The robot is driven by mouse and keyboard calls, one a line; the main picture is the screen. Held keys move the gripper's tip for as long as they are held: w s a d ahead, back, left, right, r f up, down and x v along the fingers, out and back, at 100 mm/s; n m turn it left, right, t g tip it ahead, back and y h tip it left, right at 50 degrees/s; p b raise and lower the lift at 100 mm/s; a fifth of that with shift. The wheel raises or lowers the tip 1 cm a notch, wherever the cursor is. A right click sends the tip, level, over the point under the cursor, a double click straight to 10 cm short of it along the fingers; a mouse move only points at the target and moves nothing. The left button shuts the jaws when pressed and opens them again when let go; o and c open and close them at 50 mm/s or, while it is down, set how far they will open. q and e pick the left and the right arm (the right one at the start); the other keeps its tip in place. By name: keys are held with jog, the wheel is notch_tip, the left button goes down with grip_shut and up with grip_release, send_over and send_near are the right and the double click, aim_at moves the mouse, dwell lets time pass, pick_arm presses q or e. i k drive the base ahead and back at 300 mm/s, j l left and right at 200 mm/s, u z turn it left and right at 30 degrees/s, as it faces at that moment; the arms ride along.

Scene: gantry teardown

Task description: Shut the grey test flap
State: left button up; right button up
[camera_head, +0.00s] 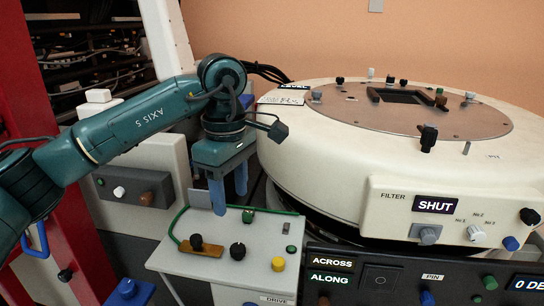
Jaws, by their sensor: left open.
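My left gripper (229,190) points down with its two blue fingers apart and nothing between them. It is over the back edge of a pale control box (213,262) in the lower middle. A small grey upright plate (199,198) stands at the back left of this box, close beside the left finger. It may be the grey test flap, standing open; no label on it can be read. I cannot tell whether the finger touches it. My right gripper is not in view.
The box top has a green wire (174,229), an orange-brown block (206,247) and black and yellow knobs. A large cream round housing (330,172) with a "SHUT" display (434,204) stands at right. A black console (385,285) is in front. A red post (28,90) is at left.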

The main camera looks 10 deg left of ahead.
aim_at(199, 198)
jog(key=k, duration=0.95)
